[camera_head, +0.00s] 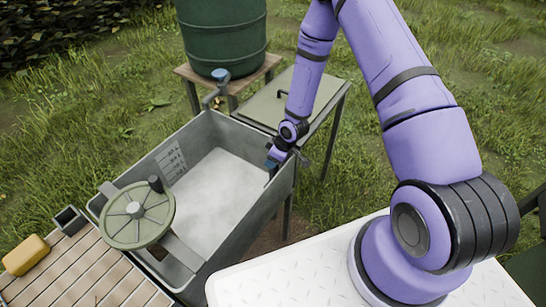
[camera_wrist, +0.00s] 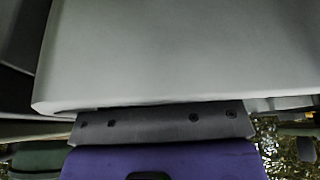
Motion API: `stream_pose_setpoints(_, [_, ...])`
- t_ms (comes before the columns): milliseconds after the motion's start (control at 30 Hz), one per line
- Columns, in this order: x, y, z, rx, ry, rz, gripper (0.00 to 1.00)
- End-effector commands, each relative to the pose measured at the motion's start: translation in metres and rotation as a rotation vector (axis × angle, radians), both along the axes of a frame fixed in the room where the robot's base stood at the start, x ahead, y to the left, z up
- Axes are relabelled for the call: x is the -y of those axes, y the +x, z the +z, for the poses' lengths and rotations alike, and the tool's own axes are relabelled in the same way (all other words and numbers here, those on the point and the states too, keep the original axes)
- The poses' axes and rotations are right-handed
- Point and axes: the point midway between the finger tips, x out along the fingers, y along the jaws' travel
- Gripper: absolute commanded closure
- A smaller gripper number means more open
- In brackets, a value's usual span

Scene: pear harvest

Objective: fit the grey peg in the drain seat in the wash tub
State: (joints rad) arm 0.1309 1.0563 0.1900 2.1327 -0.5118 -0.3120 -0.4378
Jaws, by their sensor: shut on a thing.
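The grey metal wash tub (camera_head: 245,245) stands in the middle of the head view, with a pale floor. My gripper (camera_head: 272,165) is at the tub's right side, just inside its rim and above the floor. It is shut on a small dark thing, which I take to be the grey peg; little of it shows. In the wrist view a broad light-grey surface (camera_wrist: 185,50) fills the area beyond my gripper's dark plate; I cannot tell whether it is the peg or the tub. I cannot make out the drain seat in either view.
A green spoked wheel (camera_head: 125,232) with a black knob sits over the tub's near left end. A yellow block (camera_head: 27,254) and a small dark box (camera_head: 69,219) are on the slatted table (camera_head: 85,275). A green barrel (camera_head: 222,35) with a blue-handled tap stands behind, beside a side table (camera_head: 262,108).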

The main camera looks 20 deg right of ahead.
Motion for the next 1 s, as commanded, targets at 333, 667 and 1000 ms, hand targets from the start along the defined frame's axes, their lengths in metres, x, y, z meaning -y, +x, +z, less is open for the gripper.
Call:
stream_pose_setpoints(333, [-0.0001, 0.0001, -0.0027, 0.0, 0.0, 0.0, 1.0])
stream_pose_setpoints(667, [0.0001, -0.0001, -0.003, -0.001, -0.001, 0.0, 0.19])
stream_pose_setpoints(1000, [0.0014, 0.0013, -0.0028, 0.002, -0.002, -0.002, 0.07])
